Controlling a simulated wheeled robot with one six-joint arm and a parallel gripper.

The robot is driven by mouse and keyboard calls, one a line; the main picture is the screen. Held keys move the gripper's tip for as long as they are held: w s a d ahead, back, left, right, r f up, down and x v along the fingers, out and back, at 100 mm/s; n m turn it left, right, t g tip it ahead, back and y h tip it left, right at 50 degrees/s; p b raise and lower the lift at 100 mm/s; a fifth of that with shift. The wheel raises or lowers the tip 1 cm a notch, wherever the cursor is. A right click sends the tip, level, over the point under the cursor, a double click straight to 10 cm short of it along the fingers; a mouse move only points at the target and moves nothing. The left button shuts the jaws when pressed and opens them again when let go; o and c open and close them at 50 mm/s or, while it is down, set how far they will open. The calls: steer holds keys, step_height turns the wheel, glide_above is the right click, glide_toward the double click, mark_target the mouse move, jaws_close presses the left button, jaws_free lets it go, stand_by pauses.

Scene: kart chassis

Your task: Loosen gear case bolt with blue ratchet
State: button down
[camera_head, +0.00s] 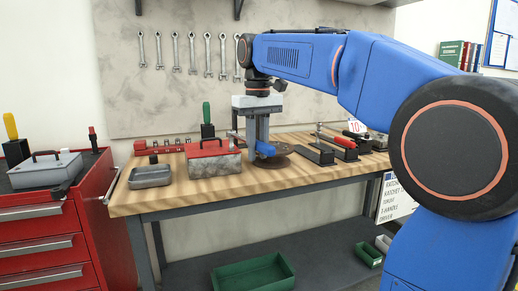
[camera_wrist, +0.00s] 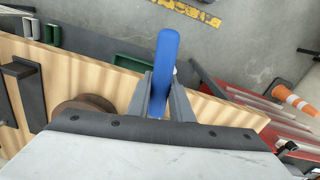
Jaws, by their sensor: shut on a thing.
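The blue ratchet (camera_wrist: 167,55) shows in the wrist view as a long blue handle between the two grey fingers of my gripper (camera_wrist: 158,105). My gripper is shut on it. In the head view my gripper (camera_head: 257,138) points down over the workbench, and a blue part of the ratchet (camera_head: 265,149) shows at its fingertips, above or beside a round brown disc (camera_head: 270,161). I cannot tell whether the ratchet touches the disc. The ratchet's head is not clearly seen. No gear case or bolt can be made out in either view.
The wooden workbench (camera_head: 190,190) holds a red-lidded box (camera_head: 213,160), a grey tray (camera_head: 151,177) and black tool stands (camera_head: 316,154). A red tool cabinet (camera_head: 45,225) stands at left. A green bin (camera_head: 253,274) sits below.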

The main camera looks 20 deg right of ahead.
mark_target(257, 141)
steer(key=shift+r, duration=0.15)
steer(key=shift+r, duration=1.65)
steer(key=shift+r, duration=2.4)
